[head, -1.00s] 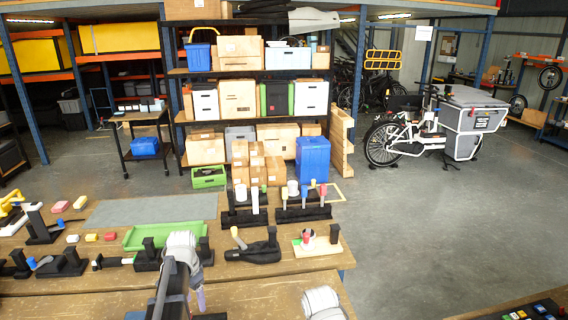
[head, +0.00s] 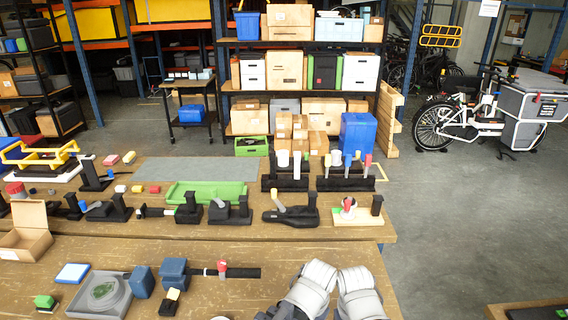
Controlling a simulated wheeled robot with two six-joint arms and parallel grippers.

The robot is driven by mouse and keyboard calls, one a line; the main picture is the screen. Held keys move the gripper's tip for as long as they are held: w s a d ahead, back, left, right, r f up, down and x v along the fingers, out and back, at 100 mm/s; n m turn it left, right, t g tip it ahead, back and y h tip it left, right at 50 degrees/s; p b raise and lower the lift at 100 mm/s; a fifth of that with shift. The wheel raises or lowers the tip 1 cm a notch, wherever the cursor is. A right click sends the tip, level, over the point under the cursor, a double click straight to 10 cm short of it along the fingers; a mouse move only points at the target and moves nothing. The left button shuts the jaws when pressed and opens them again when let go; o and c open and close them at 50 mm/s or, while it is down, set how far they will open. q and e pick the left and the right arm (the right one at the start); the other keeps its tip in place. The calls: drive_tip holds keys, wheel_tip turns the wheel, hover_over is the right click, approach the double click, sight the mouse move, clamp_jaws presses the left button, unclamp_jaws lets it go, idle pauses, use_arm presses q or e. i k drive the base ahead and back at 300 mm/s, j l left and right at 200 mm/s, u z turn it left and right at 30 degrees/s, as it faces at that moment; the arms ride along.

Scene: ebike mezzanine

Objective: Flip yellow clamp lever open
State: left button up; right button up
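I cannot tell for sure which part is the yellow clamp lever. A tan-yellow lever (head: 277,200) leans up from a black clamp-like fixture (head: 290,216) at the middle of the bench. A small yellow-topped piece (head: 173,294) on a black block stands near the front. A yellowish upright (head: 327,161) stands in the black rack at the back. Two grey-white arm parts of mine show at the bottom right of centre. Neither gripper's fingers are visible, and nothing is seen held.
The wooden bench (head: 215,278) carries a green tray (head: 206,190), a red clamp piece (head: 222,268) on a black bar, a grey box (head: 101,292) and an open cardboard box (head: 25,235). A white-based fixture (head: 350,214) is at the right. Open floor lies right of the bench.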

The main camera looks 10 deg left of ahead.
sight(173, 293)
drive_tip(key=j+u, duration=0.15)
drive_tip(key=u, duration=1.3)
drive_tip(key=j+z, duration=0.2)
drive_tip(key=z, duration=0.3)
drive_tip(key=j+z, duration=0.25)
drive_tip(key=z, duration=0.2)
drive_tip(key=i, duration=0.05)
